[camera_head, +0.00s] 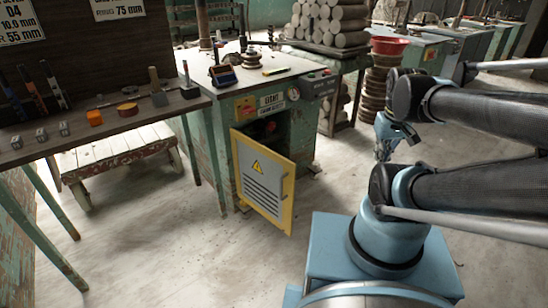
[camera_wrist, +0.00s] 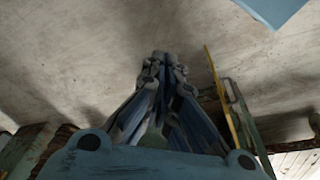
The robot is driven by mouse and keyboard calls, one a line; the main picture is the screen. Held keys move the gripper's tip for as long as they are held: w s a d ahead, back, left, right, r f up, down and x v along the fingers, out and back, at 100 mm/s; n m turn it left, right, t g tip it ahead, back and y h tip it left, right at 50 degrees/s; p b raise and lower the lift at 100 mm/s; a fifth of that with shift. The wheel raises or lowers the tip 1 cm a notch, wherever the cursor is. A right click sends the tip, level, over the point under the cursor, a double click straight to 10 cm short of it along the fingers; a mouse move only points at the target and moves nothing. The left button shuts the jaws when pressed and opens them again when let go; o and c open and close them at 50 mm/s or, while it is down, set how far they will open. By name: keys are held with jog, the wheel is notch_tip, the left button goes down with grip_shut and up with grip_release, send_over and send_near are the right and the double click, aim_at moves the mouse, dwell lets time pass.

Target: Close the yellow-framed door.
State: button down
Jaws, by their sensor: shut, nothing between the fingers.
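The yellow-framed door (camera_head: 262,182) has a grey panel with a warning triangle and slots. It stands open, swung out from the green cabinet (camera_head: 217,150), whose dark inside shows above and to the right of the door. A small handle (camera_head: 284,186) is on the door's right side. In the wrist view the door (camera_wrist: 222,97) is a thin yellow edge, seen nearly edge-on, right of my gripper (camera_wrist: 163,60). My gripper is shut and empty, its fingertips together. In the head view my gripper (camera_head: 382,155) hangs right of the door, apart from it.
Behind are a rack of clay cylinders (camera_head: 328,22) and a stack of discs (camera_head: 375,95) under a red bowl (camera_head: 389,45). The concrete floor before the door is clear.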

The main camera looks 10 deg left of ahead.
aim_at(274, 156)
jog(key=w+a+r+n, duration=0.1)
jog(key=w+a+n, duration=0.5)
jog(key=a+n, duration=0.25)
jog(key=w+a+r+n, duration=0.1)
jog(key=w+a+n, duration=0.5)
jog(key=a, duration=0.4)
jog(key=s+a+f+n+h, duration=0.1)
jog(key=a+f+n, duration=0.1)
jog(key=a+n, duration=0.35)
jog(key=s+a+f+n, duration=0.1)
jog(key=a+f+n, duration=0.15)
jog(key=a, duration=0.65)
jog(key=s+a+f+n+h, duration=0.1)
jog(key=a+f+n, duration=0.25)
jog(key=a, duration=0.35)
jog(key=shift+w+d+f, duration=0.6)
jog(key=shift+w+f, duration=0.25)
jog(key=shift+f, duration=0.65)
jog(key=shift+w+d+f, duration=0.55)
jog(key=shift+w+f, duration=0.25)
jog(key=shift+f, duration=0.75)
jog(key=shift+w+d+f, duration=0.6)
jog(key=shift+w+f, duration=0.25)
jog(key=shift+f, duration=0.65)
jog(key=shift+w+n+y, duration=0.1)
jog(key=shift+n+y, duration=0.2)
